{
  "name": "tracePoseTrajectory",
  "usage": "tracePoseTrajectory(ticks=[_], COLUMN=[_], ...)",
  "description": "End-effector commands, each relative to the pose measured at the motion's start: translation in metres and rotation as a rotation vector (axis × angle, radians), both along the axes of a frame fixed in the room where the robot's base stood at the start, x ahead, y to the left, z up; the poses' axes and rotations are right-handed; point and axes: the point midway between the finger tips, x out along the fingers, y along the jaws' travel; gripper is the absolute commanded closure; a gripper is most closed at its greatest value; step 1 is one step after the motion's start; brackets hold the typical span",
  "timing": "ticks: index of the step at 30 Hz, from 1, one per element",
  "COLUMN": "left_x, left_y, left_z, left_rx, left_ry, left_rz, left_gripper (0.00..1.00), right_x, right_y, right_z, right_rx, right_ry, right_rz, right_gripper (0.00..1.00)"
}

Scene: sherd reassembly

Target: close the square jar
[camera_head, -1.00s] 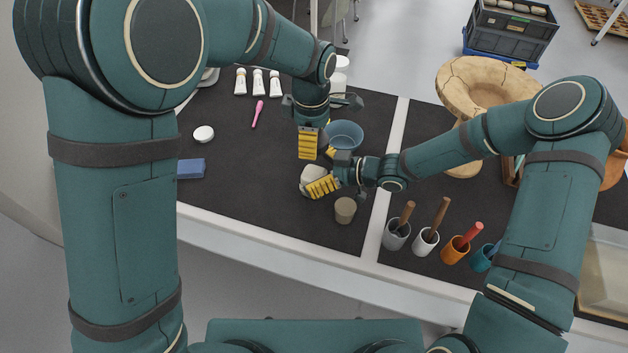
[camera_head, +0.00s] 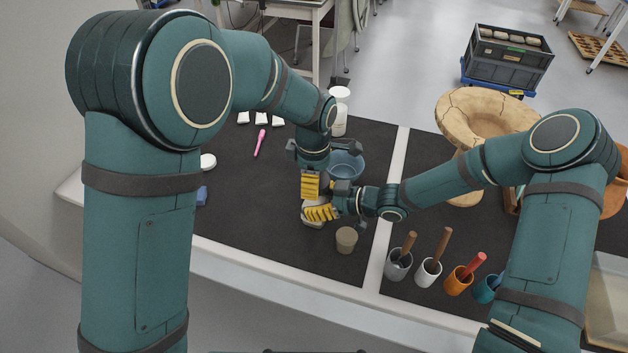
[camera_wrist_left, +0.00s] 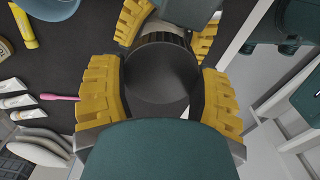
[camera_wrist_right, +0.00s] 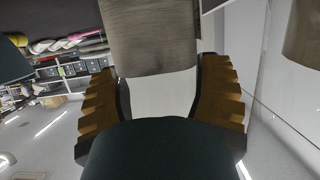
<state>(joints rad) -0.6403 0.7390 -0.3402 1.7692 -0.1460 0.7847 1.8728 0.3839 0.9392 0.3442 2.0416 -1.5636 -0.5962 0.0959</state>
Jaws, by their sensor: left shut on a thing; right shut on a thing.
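The pale square jar (camera_head: 311,223) is in the middle of the dark mat in the head view, partly hidden by my fingers. My right gripper (camera_head: 320,212) is shut on it from the right; its grey and white body (camera_wrist_right: 155,60) fills the gap between the fingers in the right wrist view. My left gripper (camera_head: 311,186) points down just above it, shut on a dark round lid (camera_wrist_left: 162,73) with a ribbed edge. The right gripper's yellow fingers show close behind the lid in the left wrist view. Whether lid and jar touch is hidden.
A beige cup (camera_head: 346,240) stands just right of the jar, and a blue bowl (camera_head: 347,166) behind. Holders with tools, among them an orange cup (camera_head: 459,281), stand right of a pale strip. A pink tool (camera_head: 260,143) lies left; the mat's front left is mostly clear.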

Motion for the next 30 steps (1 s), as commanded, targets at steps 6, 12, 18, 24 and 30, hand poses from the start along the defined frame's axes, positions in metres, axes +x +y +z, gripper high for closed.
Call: tracePoseTrajectory(ticks=[6,12,18,24,30], left_x=[0.000,0.000,0.000,0.000,0.000], left_y=[0.000,0.000,0.000,0.001,0.001], left_z=[-0.014,-0.013,-0.013,-0.019,-0.030], left_rx=[0.000,0.000,0.001,0.001,0.002], left_ry=[0.000,0.000,0.000,0.002,0.002], left_rz=[0.001,0.001,0.001,0.002,0.004], left_gripper=[0.48,0.48,0.48,0.48,0.48], right_x=[0.000,0.000,0.000,0.000,0.000], right_y=[0.000,0.000,0.000,0.000,0.000], right_z=[0.000,0.000,0.000,0.000,0.000], right_rx=[-0.001,-0.001,-0.001,-0.001,-0.001], right_ry=[0.001,0.001,0.001,0.001,0.001], right_rz=[0.000,0.000,0.000,0.000,0.000], right_gripper=[0.77,0.77,0.77,0.77,0.77])
